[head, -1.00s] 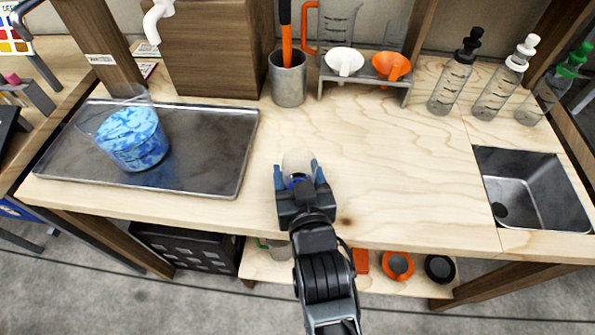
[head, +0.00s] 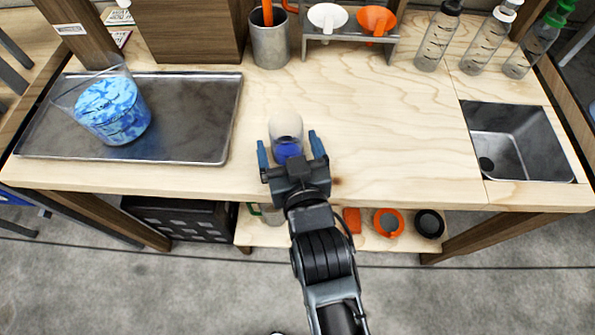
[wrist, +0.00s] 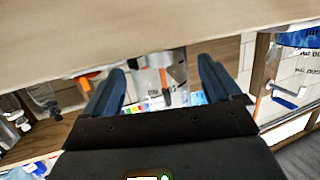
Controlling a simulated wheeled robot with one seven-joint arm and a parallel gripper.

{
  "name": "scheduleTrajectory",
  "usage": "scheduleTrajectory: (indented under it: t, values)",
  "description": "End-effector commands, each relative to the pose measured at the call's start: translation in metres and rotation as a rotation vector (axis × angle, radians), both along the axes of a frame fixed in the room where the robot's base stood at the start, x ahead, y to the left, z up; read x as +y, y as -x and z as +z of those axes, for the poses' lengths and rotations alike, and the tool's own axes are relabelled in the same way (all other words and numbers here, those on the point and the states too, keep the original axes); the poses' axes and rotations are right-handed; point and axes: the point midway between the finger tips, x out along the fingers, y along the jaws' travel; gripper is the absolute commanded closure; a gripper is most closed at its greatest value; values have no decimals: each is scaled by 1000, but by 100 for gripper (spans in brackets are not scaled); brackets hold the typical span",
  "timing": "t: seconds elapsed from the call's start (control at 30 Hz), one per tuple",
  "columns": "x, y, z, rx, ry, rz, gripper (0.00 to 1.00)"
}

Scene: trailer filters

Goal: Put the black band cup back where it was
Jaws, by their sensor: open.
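A small clear cup with a pale top and blue lower part (head: 287,150) stands on the wooden counter near its front edge, in the head view. I cannot make out a black band on it. My gripper (head: 290,140) is open, with one blue finger on each side of the cup and a gap visible on both sides. In the wrist view, which looks upside down, both fingers of my gripper (wrist: 160,85) are spread apart. I cannot clearly pick out the cup between them there.
A metal tray (head: 195,120) with a beaker of blue material (head: 112,112) is at left. A steel pot (head: 269,45), a funnel rack (head: 349,48) and several bottles stand behind. A sink (head: 520,140) is at right. The middle of the counter is clear.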

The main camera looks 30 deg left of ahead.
Motion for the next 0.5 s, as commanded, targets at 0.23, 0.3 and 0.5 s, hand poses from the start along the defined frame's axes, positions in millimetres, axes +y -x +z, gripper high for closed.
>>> scheduleTrajectory:
  t: [0.23, 0.3, 0.5]
  values:
    - [-38, 35, 9, 2, 1, 0, 9]
    - [-46, 42, 11, 2, 1, 0, 9]
    - [-61, 56, 16, 1, 2, 0, 9]
